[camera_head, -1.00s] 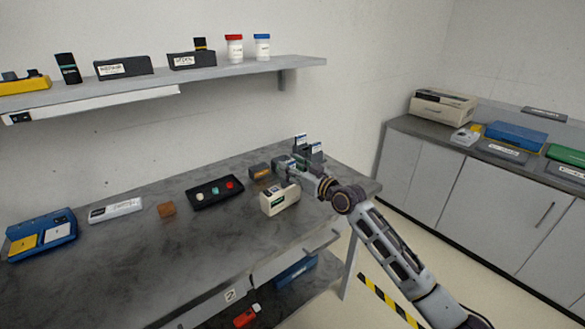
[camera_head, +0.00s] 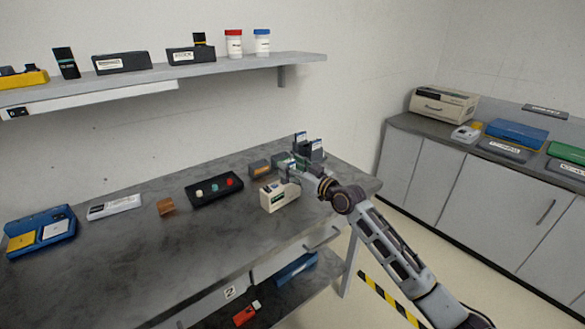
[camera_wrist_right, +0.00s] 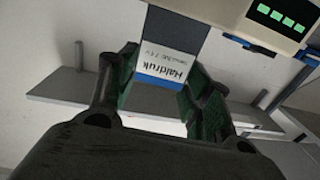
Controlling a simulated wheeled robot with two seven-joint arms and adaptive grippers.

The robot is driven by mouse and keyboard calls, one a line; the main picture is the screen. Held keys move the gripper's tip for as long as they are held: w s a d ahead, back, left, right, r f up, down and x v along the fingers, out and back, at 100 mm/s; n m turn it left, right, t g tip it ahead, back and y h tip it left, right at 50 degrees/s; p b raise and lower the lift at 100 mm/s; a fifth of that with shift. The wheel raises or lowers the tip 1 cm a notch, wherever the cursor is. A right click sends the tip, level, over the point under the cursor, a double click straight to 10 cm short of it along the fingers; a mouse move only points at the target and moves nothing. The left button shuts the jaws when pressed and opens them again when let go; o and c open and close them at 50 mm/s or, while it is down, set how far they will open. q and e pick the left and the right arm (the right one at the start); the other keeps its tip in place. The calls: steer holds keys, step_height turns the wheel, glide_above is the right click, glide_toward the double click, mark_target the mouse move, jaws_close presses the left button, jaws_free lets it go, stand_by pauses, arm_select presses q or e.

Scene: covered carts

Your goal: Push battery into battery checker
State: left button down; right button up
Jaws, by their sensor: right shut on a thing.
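The beige battery checker (camera_head: 279,199) stands on the dark workbench, below my right gripper (camera_head: 290,170). In the right wrist view the checker (camera_wrist_right: 265,15) shows a lit display with several green bars at the upper right. My right gripper (camera_wrist_right: 163,85) is shut on a dark battery (camera_wrist_right: 165,60) with a white label reading "Haldruk" and a blue band. The battery's far end runs out at the top of that view, right beside the checker. I cannot tell whether it sits in the checker's slot. My left gripper is not in view.
A black tray (camera_head: 202,201) with small coloured pieces, a brown block (camera_head: 165,207), a white device (camera_head: 114,207) and a blue case (camera_head: 40,248) lie to the left. A shelf (camera_head: 200,71) hangs above.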

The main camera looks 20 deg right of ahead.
steer(key=shift+f+b, duration=0.9)
steer(key=shift+f, duration=0.45)
stand_by(0.3)
steer(key=o, duration=1.2)
steer(key=shift+o, duration=0.2)
steer(key=shift+r, duration=0.1)
steer(key=shift+s+d, duration=0.1)
steer(key=shift+s, duration=0.05)
steer(key=v, duration=1.1)
steer(key=shift+s, duration=0.3)
steer(key=shift+d, duration=0.1)
stand_by(0.5)
